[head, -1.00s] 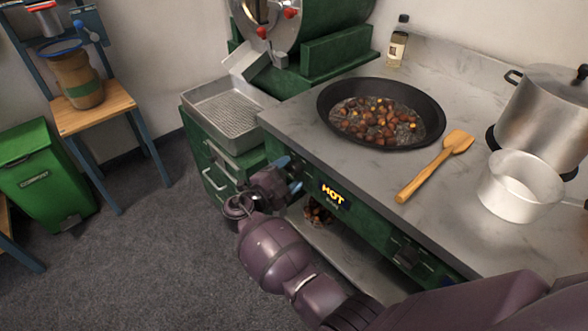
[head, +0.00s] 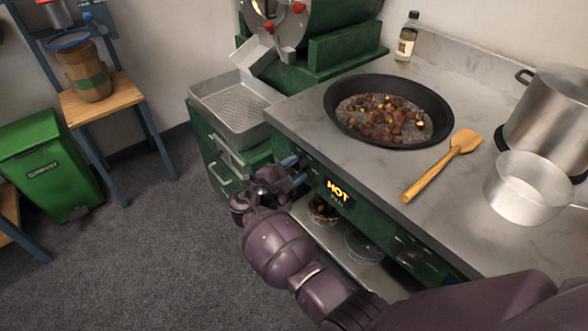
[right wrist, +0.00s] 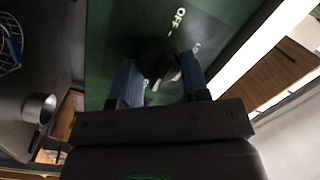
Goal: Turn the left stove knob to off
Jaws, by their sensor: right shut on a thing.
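My right gripper (head: 294,169) is at the left end of the green stove front (head: 370,215), left of the lit HOT display (head: 339,191). Its blue fingers are shut on the left stove knob (right wrist: 157,60), a dark round knob seen between them in the right wrist view. The white word OFF (right wrist: 178,20) is printed on the green panel beyond the knob, with another partly hidden marking to its right. A pale mark shows on the knob's near side. In the head view my gripper hides this knob. My left gripper is not in view.
A black pan (head: 390,112) of chestnuts sits on the counter above, with a wooden spatula (head: 443,165), a white pot (head: 523,188) and a large steel pot (head: 548,110) to its right. Another knob (head: 410,254) is farther right. Bowls stand on the shelf below.

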